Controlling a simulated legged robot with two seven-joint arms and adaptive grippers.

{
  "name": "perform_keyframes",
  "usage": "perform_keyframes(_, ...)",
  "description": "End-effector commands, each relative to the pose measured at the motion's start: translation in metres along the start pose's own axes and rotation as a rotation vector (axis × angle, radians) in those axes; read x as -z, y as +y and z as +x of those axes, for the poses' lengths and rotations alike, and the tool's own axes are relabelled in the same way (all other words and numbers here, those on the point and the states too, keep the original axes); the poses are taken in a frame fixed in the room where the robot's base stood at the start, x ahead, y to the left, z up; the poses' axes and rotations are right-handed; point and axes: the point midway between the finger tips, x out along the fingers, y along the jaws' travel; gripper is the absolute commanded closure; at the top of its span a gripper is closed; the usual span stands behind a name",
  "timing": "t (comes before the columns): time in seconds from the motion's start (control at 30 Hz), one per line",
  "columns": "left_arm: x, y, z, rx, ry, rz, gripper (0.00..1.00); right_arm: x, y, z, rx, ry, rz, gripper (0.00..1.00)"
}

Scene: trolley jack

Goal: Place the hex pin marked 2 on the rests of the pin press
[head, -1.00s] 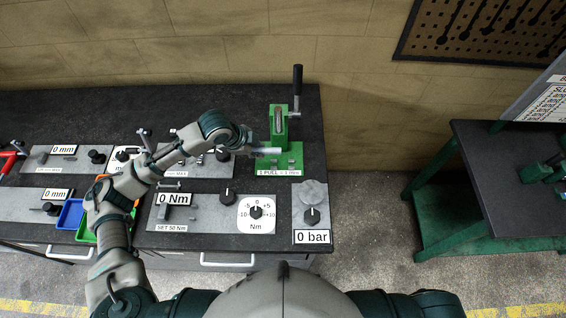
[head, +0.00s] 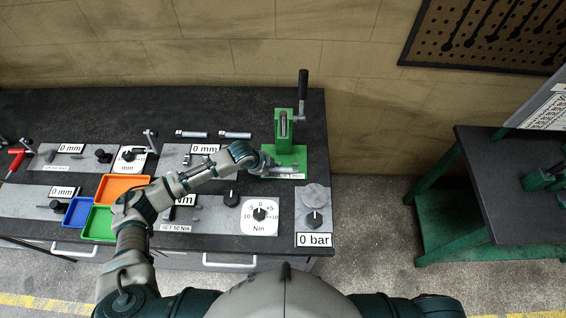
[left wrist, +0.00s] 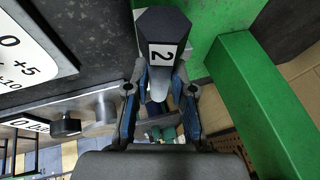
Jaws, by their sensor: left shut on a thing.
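The hex pin marked 2 (left wrist: 163,25) shows its dark hexagonal end and white number label in the left wrist view. My left gripper (left wrist: 162,88) is shut on it. In the head view my left gripper (head: 262,162) is at the front left of the green pin press (head: 284,128), with the pin (head: 284,170) reaching right across the front of the press base. The rests are hidden behind the pin and gripper, so I cannot tell whether the pin touches them. Green press parts (left wrist: 262,100) fill the right of the left wrist view. My right gripper is not in view.
Two silver pins (head: 191,134) lie left of the press on the dark bench (head: 120,105). Panels with dials, and orange (head: 121,186), green and blue trays, stand to the front left. The press lever (head: 303,85) rises at the back. A second table (head: 500,170) stands right.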

Motion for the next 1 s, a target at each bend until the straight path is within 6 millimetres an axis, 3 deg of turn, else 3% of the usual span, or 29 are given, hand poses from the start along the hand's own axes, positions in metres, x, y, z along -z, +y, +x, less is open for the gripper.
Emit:
perform_keyframes(0.33, 0.029, -0.024, 0.017, 0.000, 0.001, -0.001, 1.00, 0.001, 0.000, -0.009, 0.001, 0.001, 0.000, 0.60)
perform_keyframes(0.47, 0.030, -0.024, 0.025, 0.000, 0.000, -0.001, 1.00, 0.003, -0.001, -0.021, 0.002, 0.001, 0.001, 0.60)
perform_keyframes(0.87, 0.028, -0.022, 0.031, 0.001, 0.001, 0.000, 1.00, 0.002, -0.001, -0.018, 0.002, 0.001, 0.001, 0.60)
perform_keyframes(0.9, 0.027, -0.022, 0.032, -0.001, -0.001, 0.000, 0.69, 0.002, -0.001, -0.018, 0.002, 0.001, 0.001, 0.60)
perform_keyframes(0.97, 0.027, -0.022, 0.031, -0.001, -0.001, 0.000, 0.54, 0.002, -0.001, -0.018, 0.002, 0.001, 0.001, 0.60)
perform_keyframes(1.0, 0.027, -0.022, 0.031, -0.001, -0.001, 0.000, 0.52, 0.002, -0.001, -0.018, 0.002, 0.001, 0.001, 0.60)
